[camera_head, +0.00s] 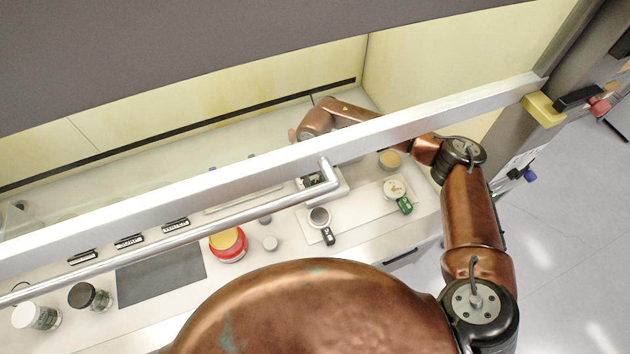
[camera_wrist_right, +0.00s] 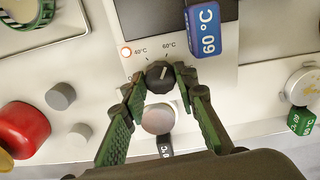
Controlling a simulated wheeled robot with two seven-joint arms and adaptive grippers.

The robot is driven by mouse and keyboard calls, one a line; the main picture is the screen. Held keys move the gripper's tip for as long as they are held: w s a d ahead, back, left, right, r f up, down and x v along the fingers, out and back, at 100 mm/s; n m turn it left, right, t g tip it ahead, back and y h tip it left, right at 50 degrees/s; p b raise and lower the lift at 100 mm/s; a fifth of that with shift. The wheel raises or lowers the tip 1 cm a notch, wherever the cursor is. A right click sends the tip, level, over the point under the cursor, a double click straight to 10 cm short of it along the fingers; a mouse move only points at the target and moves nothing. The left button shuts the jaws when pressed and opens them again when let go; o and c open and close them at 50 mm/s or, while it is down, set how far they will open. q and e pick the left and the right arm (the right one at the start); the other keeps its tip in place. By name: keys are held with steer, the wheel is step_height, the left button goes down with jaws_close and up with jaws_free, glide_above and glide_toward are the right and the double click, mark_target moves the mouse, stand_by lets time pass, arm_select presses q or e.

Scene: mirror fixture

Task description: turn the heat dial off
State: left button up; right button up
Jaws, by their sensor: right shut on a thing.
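The heat dial (camera_wrist_right: 160,78) is a small black knob with a white pointer line on a pale panel. The line points up and slightly right, toward the printed 60°C mark. A 40°C mark and a red-ringed circle (camera_wrist_right: 125,51) are to its left. My right gripper (camera_wrist_right: 161,82), with green-padded fingers, is shut on the dial, one finger on each side. In the head view my right arm reaches in behind the metal sash bar, and its gripper is hidden there. My left gripper is in neither view.
A metal sash bar (camera_head: 420,113) and a handle rail (camera_head: 245,212) cross above the bench. A red-and-yellow container (camera_head: 228,245), a small dish with a black tag (camera_head: 319,217) and jars (camera_head: 88,297) stand on it. A blue 60°C tag (camera_wrist_right: 204,30) is close to the dial.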

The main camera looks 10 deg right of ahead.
steer(key=c, duration=0.4)
